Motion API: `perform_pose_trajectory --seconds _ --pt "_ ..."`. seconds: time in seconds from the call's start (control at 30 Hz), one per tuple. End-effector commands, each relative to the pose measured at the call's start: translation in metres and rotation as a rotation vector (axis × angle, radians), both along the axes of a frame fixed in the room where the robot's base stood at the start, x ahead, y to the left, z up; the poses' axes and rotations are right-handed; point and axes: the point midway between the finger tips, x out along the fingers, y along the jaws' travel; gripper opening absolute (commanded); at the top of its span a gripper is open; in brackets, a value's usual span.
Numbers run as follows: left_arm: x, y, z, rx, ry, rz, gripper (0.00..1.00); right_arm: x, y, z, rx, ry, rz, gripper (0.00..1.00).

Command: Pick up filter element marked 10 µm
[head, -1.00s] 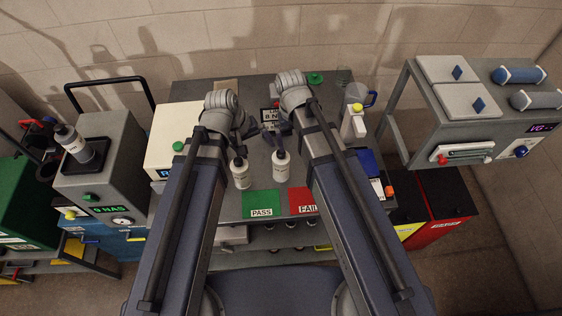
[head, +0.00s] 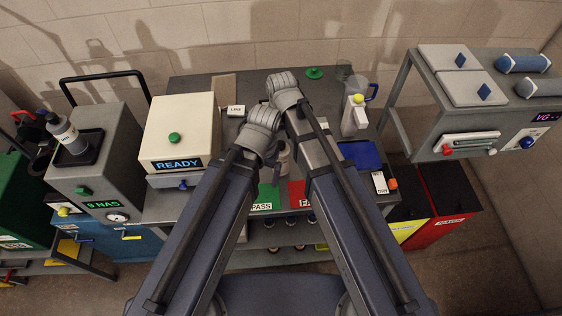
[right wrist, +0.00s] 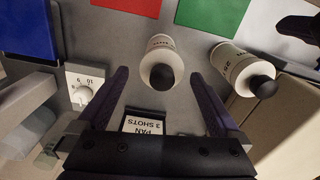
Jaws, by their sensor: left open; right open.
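I cannot pick out a filter element with a readable 10 µm mark. Two capped cylinders lie on the grey unit at the right in the head view, an upper one (head: 523,64) and a lower one (head: 541,88) cut by the edge; I can read no marking on them. My left gripper (head: 279,160) is low over the bench, partly hidden by the arms. My right gripper (right wrist: 160,98) is open and empty in the right wrist view, with a black-capped white bottle (right wrist: 160,62) beyond and between its fingers. In the head view my arm hides it.
A second capped bottle (right wrist: 240,70) stands to the right in the wrist view. A READY box (head: 180,130) is left on the bench; a white bottle (head: 355,115) and blue tray (head: 360,155) are right. The grey unit (head: 455,85) stands farther right.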

Motion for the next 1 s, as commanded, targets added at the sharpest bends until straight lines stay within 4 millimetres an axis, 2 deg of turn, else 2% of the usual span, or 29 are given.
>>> perform_pose_trajectory --seconds 0.27,0.6,0.7,0.97,1.0 --pt "0.0 0.0 -0.008 0.0 -0.001 0.0 1.0 0.0 0.0 -0.008 0.0 0.0 0.0 1.0" --pt "0.0 0.0 -0.048 0.0 -0.001 -0.001 1.0 -0.002 0.002 -0.048 0.0 0.0 0.0 1.0" --pt "0.0 0.0 -0.055 0.0 -0.001 -0.001 1.0 -0.002 0.002 -0.055 0.0 0.0 0.0 1.0" --pt "0.0 0.0 -0.053 0.0 -0.001 -0.001 1.0 -0.002 0.002 -0.053 0.0 0.0 0.0 1.0" --pt "0.0 0.0 -0.053 0.0 -0.001 -0.001 1.0 -0.002 0.002 -0.053 0.0 0.0 0.0 0.97"
